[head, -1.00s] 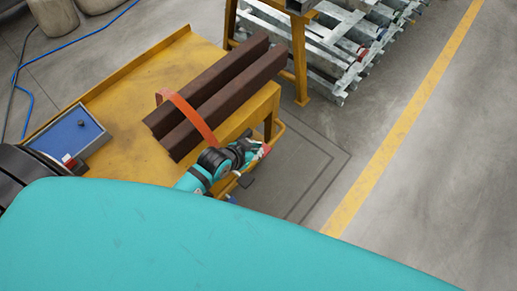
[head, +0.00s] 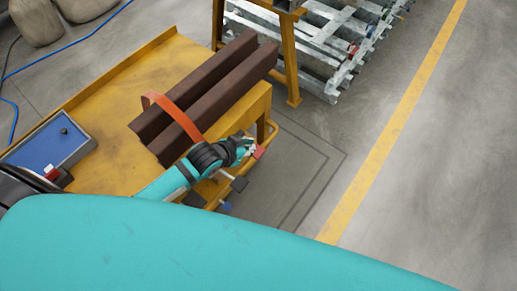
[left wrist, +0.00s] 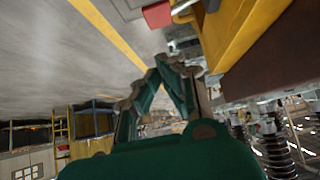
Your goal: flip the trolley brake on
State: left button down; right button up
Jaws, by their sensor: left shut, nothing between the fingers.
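The yellow trolley (head: 120,85) carries two dark brown beams under an orange strap. A small red block (head: 259,152) sits by the yellow rail at its right end; it looks like a brake pedal or lever, but I cannot be sure. A red block (left wrist: 157,14) also shows at the top of the left wrist view. Below it in the head view are a black pad (head: 240,184) and a small blue piece (head: 225,206). My left gripper (head: 250,148) is shut and empty, close beside the red block; contact cannot be told. My right gripper is out of view.
A blue-topped grey box (head: 50,145) lies on the trolley's left part. A yellow stand (head: 292,60) and a rack of metal profiles (head: 325,70) stand behind. Grey floor with a yellow line (head: 390,130) is clear to the right.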

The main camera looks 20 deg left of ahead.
pick_arm(q)
jog(key=b, duration=0.1)
send_over(264, 151)
jog(key=s+a, duration=0.1)
jog(key=s, duration=0.1)
jog(key=f, duration=0.5)
jog(key=shift+w+a+f, duration=0.15)
jog(key=shift+w+f, duration=0.05)
jog(key=shift+f, duration=0.05)
notch_tip(264, 151, down, 3)
jog(key=shift+s+r, duration=0.1)
jog(key=shift+r, duration=0.1)
jog(key=shift+f+b, duration=0.3)
jog(key=shift+f, duration=0.3)
jog(key=shift+s+d+f, duration=0.15)
jog(key=shift+d+f, duration=0.15)
jog(key=shift+f, duration=0.35)
